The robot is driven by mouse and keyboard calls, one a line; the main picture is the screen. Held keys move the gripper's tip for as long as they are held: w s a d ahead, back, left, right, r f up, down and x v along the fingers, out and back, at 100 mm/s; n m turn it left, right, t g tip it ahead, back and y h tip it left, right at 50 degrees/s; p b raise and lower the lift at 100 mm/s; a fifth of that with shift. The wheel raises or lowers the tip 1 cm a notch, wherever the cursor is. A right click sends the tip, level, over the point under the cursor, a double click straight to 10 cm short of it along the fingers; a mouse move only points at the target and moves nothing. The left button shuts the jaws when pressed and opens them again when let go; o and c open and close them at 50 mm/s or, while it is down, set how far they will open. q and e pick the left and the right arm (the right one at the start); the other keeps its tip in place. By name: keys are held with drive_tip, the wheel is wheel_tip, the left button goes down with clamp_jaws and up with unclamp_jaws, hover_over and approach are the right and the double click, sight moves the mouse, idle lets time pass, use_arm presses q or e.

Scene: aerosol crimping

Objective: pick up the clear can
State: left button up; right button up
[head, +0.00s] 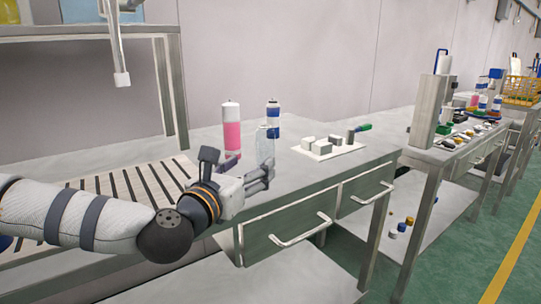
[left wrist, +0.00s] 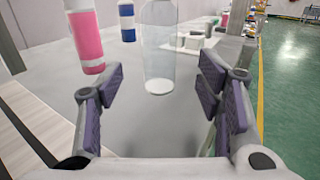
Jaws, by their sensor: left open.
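The clear can (head: 264,146) stands upright on the grey table, just beyond the fingers of my left gripper (head: 240,176) in the head view. In the left wrist view the clear can (left wrist: 160,55) stands ahead of and between the spread fingers of my left gripper (left wrist: 160,105). Its top is cut off there. The purple finger pads are apart from each other and nothing is held between them. My right gripper is in neither view.
A pink can (head: 231,128) stands left of the clear can, and a blue and white can (head: 273,115) stands behind it. A white board with grey blocks (head: 329,149) lies to the right. Slatted rollers (head: 130,188) are at left. The table's front right is bare.

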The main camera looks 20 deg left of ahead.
sight(261, 156)
use_arm(q)
drive_tip(key=w, duration=0.5)
drive_tip(key=w+d, duration=0.1)
drive_tip(key=w, duration=0.2)
drive_tip(key=shift+w, duration=0.35)
drive_tip(key=c, duration=1.2)
